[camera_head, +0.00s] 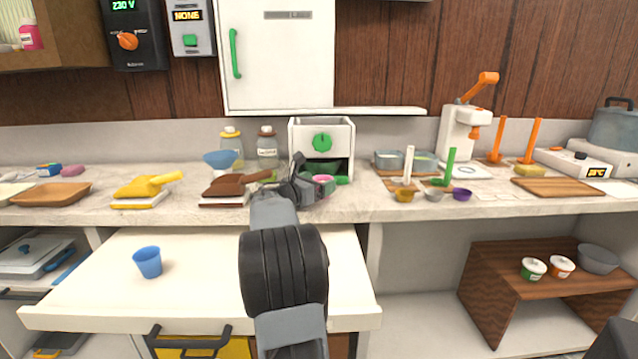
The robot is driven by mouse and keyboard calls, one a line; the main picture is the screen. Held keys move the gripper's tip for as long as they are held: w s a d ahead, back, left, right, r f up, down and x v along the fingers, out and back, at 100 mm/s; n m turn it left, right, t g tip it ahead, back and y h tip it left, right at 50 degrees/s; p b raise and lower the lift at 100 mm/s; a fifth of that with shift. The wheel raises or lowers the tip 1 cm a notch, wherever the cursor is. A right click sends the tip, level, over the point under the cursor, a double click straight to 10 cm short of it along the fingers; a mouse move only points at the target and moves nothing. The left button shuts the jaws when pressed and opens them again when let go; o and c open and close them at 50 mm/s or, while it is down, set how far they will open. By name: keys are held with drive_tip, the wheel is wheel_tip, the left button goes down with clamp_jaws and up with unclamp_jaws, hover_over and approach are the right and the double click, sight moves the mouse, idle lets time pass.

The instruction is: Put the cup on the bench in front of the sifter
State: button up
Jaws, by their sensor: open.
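A blue cup (148,262) stands upright on the pull-out white board below the bench, at the left. A small pink-rimmed round item (323,179), perhaps another cup, is on the bench at my gripper's fingers; its lower part is hidden. The white box with a green knob (322,142), which looks like the sifter, stands at the back of the bench just behind it. My gripper (308,186) is open, low over the bench in front of this box. I cannot tell whether its fingers touch the pink-rimmed item.
The pull-out board (205,290) is mostly clear around the blue cup.

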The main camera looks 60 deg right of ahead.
drive_tip(key=w+a+p, duration=0.1)
drive_tip(key=a, duration=1)
drive_tip(key=shift+w, duration=0.4)
